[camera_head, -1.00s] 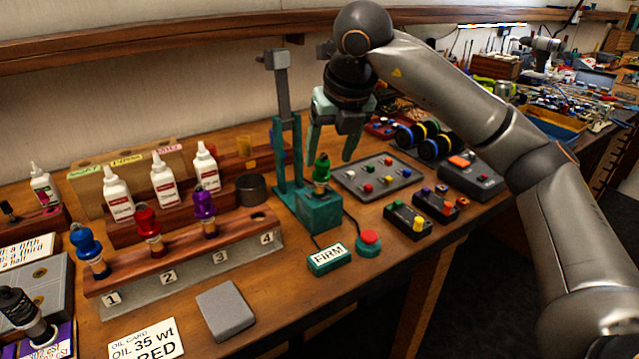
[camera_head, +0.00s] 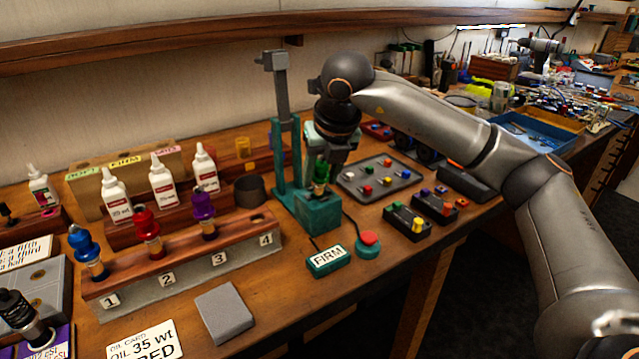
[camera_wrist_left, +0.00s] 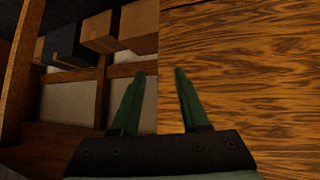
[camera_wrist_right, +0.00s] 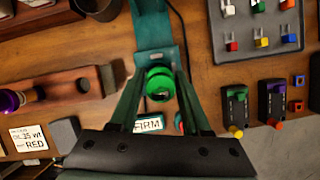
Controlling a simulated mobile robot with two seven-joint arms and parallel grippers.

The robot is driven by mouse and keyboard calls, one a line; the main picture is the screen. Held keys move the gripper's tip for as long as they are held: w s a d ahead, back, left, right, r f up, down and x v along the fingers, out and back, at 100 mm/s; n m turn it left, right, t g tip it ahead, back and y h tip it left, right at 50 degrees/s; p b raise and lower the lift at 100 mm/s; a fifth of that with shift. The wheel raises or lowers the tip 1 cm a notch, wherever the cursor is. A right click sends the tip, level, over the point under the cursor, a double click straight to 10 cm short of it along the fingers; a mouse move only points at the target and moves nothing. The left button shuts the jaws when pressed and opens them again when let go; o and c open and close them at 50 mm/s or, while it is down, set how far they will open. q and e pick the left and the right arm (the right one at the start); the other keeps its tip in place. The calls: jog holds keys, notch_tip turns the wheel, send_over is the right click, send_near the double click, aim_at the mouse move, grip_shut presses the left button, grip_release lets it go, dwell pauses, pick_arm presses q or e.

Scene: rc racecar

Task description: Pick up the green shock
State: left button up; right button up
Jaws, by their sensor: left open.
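The green shock (camera_head: 320,175) stands upright on the teal press stand (camera_head: 318,214) at the middle of the bench. My right gripper (camera_head: 322,168) is directly above and around it, pointing down. In the right wrist view the green cap of the shock (camera_wrist_right: 160,83) lies between the two open fingers (camera_wrist_right: 159,76), with a small gap visible on each side. My left gripper (camera_wrist_left: 160,71) shows only in its own wrist view, open and empty, beside a wooden surface. The lower part of the shock is partly hidden by the fingers.
A numbered rack (camera_head: 190,265) holds blue, red and purple shocks, with slot 4 empty. The stand's column (camera_head: 283,150) rises close behind the gripper. A FIRM sign (camera_head: 327,260), a red button (camera_head: 369,240) and a grey parts tray (camera_head: 378,180) are nearby.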

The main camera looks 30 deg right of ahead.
jog(key=c, duration=0.6)
pick_arm(q)
jog(key=shift+s+f, duration=0.2)
jog(key=shift+s, duration=0.05)
pick_arm(e)
grip_shut()
jog(key=shift+r, duration=0.15)
